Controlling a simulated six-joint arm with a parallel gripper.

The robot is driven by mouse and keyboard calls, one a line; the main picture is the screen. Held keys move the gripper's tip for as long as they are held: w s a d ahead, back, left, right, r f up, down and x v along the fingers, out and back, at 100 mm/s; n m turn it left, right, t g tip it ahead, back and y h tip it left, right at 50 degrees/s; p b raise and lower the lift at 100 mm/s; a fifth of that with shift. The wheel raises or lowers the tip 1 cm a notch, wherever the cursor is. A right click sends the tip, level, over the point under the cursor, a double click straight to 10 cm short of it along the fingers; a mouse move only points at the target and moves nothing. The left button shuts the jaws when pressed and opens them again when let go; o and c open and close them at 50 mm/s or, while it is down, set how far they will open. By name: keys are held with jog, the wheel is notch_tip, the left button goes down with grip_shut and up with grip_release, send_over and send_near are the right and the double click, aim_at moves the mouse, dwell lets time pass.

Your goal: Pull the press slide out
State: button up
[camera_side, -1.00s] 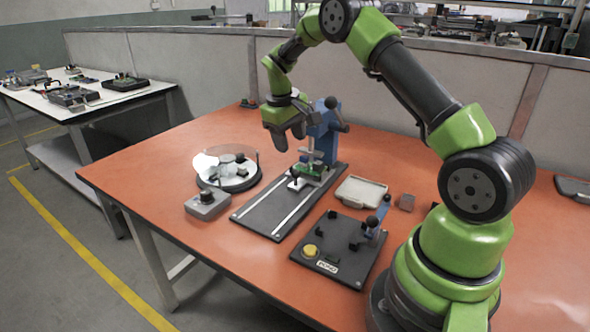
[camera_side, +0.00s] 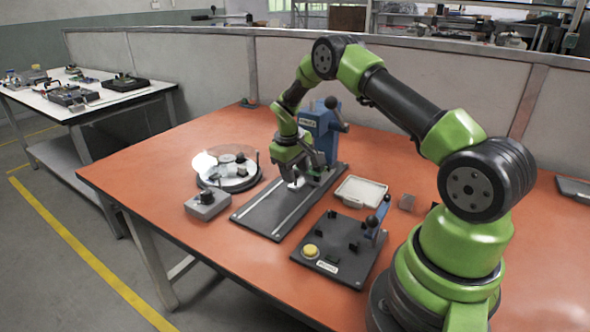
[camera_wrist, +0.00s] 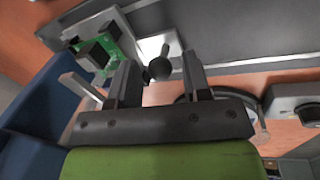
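The press is a blue frame (camera_side: 322,130) with a lever at the back of a dark base with two pale rails (camera_side: 272,212). Its slide, with a pale plate (camera_side: 296,184), sits at the press end of the rails, partly hidden by my gripper (camera_side: 298,170). In the wrist view the slide carries a green circuit board (camera_wrist: 118,48) and has a dark round knob (camera_wrist: 160,69). My gripper is open there, one finger on each side of the knob. Gaps show between the knob and both fingers; I cannot tell the exact depth.
A round dish with a clear cover (camera_side: 226,168) and a grey box with a black knob (camera_side: 207,204) stand left of the base.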

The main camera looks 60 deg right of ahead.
grip_shut()
jog(key=a, duration=1.6)
jog(key=shift+a, duration=0.3)
jog(key=shift+o, duration=1)
grip_release()
notch_tip(320, 180, up, 10)
jog(key=a, duration=0.1)
jog(key=shift+w+a, duration=0.2)
jog(key=shift+a, duration=0.2)
jog(key=shift+f, duration=0.1)
